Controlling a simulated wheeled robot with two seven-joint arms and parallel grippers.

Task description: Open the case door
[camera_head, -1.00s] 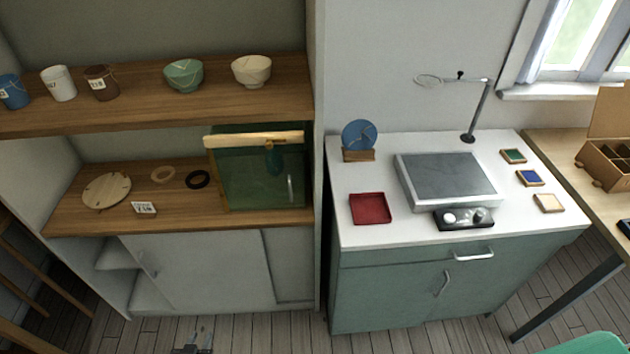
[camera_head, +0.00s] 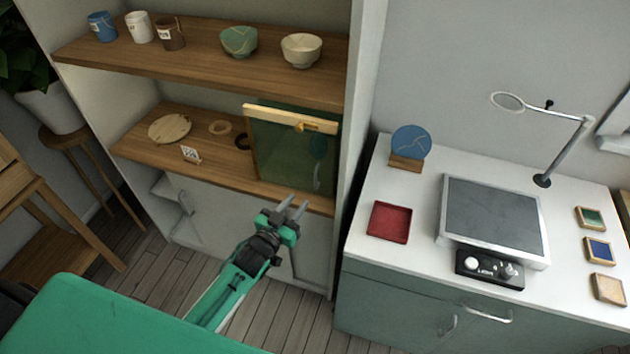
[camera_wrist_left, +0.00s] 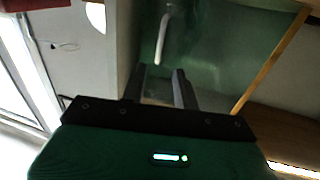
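The green glass case (camera_head: 285,158) with a pale wooden top bar (camera_head: 290,118) stands on the lower wooden shelf in the head view. A teal object (camera_head: 318,147) shows dimly through its glass. My left gripper (camera_head: 293,207) is in front of and below the case, apart from it. Its two fingers are spread with nothing between them. In the left wrist view the case's greenish door glass (camera_wrist_left: 225,45) fills the upper middle. A pale upright door handle (camera_wrist_left: 162,38) lies beyond the fingertips (camera_wrist_left: 160,78), apart from them. My right gripper is out of view.
The shelf also holds a wooden disc (camera_head: 170,128), rings (camera_head: 220,127) and a label card (camera_head: 190,154). The shelf's right side wall (camera_head: 362,110) stands close to the case. A white-topped cabinet (camera_head: 375,265) with a red tray (camera_head: 390,222) is to the right.

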